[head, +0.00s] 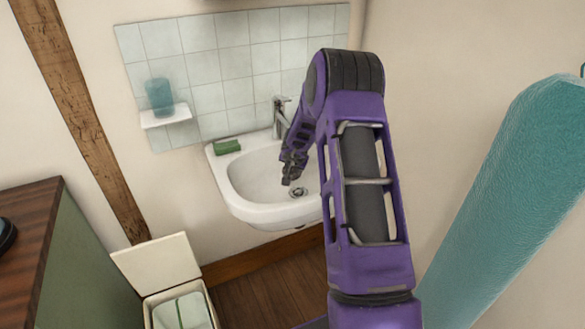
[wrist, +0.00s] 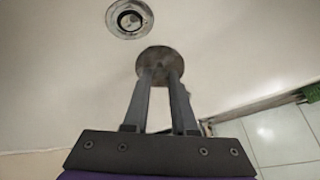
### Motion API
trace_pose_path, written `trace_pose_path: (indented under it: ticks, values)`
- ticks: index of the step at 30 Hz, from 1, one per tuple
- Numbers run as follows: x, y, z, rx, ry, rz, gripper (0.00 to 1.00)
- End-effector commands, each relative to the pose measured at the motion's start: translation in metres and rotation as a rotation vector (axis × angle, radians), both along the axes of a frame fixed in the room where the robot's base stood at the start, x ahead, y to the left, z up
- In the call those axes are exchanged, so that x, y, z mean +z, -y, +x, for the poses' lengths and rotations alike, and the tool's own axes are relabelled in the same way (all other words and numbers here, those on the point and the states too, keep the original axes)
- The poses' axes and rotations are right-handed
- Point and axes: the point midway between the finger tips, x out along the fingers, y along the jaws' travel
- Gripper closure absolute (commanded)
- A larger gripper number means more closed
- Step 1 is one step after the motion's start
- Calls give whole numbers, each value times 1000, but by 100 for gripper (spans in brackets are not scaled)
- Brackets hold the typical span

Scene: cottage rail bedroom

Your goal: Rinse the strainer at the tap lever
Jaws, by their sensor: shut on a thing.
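The strainer (wrist: 160,60) is a small round grey metal disc, seen in the wrist view at the tips of my gripper's two fingers. My gripper (wrist: 160,76) is shut on it. In the head view my gripper (head: 289,178) hangs over the white basin (head: 233,185), and the strainer is too small to make out. The tap lever (head: 281,100) tops the chrome tap at the back of the basin, behind my gripper. Part of the tap is hidden by my arm. I cannot tell whether water runs.
The drain (head: 299,192) is a dark ringed hole in the basin floor; it also shows in the wrist view (wrist: 130,18). A green block (head: 227,147) lies on the left rim. A shelf (head: 166,117) holds a teal cup (head: 160,97). An open bin (head: 168,270) stands below left.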

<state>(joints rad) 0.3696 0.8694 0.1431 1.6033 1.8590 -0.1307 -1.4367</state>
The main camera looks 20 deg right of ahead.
Motion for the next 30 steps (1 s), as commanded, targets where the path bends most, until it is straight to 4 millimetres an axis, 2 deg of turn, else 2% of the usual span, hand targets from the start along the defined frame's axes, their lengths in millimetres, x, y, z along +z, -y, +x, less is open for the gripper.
trace_pose_path:
  ticks: [19, 30]
  values:
    - [1, 12, -2, 0, 0, 0, 100]
    - [0, 7, -1, 1, 0, 0, 100]
